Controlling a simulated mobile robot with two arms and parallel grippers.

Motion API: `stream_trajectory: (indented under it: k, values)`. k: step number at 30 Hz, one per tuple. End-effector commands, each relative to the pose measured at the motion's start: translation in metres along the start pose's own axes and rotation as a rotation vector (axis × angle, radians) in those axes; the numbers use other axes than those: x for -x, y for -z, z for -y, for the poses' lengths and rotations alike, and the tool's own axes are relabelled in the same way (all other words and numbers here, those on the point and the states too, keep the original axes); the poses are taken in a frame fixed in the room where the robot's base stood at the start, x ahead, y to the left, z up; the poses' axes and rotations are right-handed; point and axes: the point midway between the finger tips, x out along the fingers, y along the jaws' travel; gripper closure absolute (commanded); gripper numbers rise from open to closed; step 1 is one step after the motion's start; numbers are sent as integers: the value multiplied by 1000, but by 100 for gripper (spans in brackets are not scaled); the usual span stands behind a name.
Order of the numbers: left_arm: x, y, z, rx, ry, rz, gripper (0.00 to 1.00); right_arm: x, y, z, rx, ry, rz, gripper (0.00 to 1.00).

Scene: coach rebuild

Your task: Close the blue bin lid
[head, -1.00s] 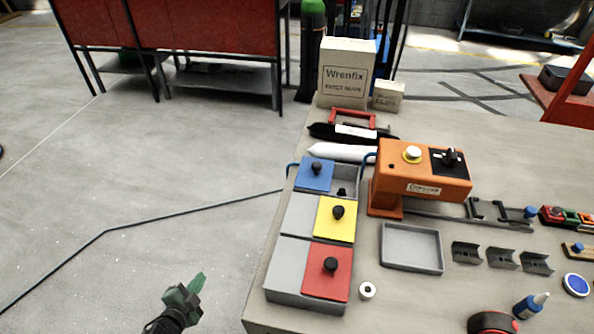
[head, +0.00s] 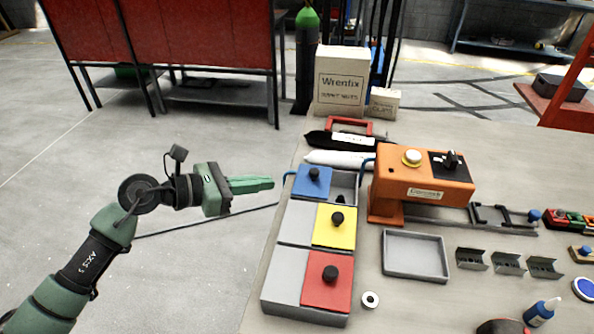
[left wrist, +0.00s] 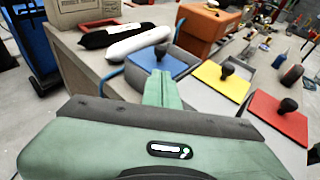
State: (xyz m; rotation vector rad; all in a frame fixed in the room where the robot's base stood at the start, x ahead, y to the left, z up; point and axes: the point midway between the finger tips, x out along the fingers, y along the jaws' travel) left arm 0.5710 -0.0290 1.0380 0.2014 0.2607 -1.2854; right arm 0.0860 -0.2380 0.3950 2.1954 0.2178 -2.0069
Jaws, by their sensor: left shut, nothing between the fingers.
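The blue lid (head: 311,183) with a black knob lies on the left half of the back compartment of a grey bin. The right half of that compartment is open (head: 344,184), with something dark inside. The blue lid also shows in the left wrist view (left wrist: 150,62). My left gripper (head: 272,183) is shut and empty, just left of the blue lid, pointing right towards it. In the left wrist view its fingers (left wrist: 159,78) overlap the lid's near edge; I cannot tell whether they touch. My right gripper is not in view.
A yellow lid (head: 334,228) and a red lid (head: 327,280) cover the right halves of the other compartments. An orange machine (head: 422,190) stands right of the bin. A grey tray (head: 415,256) and white ring (head: 370,300) lie nearby. Left of the table is open floor.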

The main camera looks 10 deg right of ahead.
Motion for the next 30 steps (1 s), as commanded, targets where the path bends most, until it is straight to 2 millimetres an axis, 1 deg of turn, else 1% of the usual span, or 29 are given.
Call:
stream_trajectory:
  k: [1,6,12,18,28,30]
  values:
    - [-12,-5,1,3,3,3,100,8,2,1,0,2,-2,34]
    - [-47,-4,0,4,2,4,100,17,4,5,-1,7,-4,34]
    - [-76,-12,0,4,1,3,100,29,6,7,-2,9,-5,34]
    - [-87,-13,0,3,-1,2,100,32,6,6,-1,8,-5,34]
    - [-88,-12,0,3,-1,2,100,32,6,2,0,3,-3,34]
    - [-92,-14,3,3,0,2,100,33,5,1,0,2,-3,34]
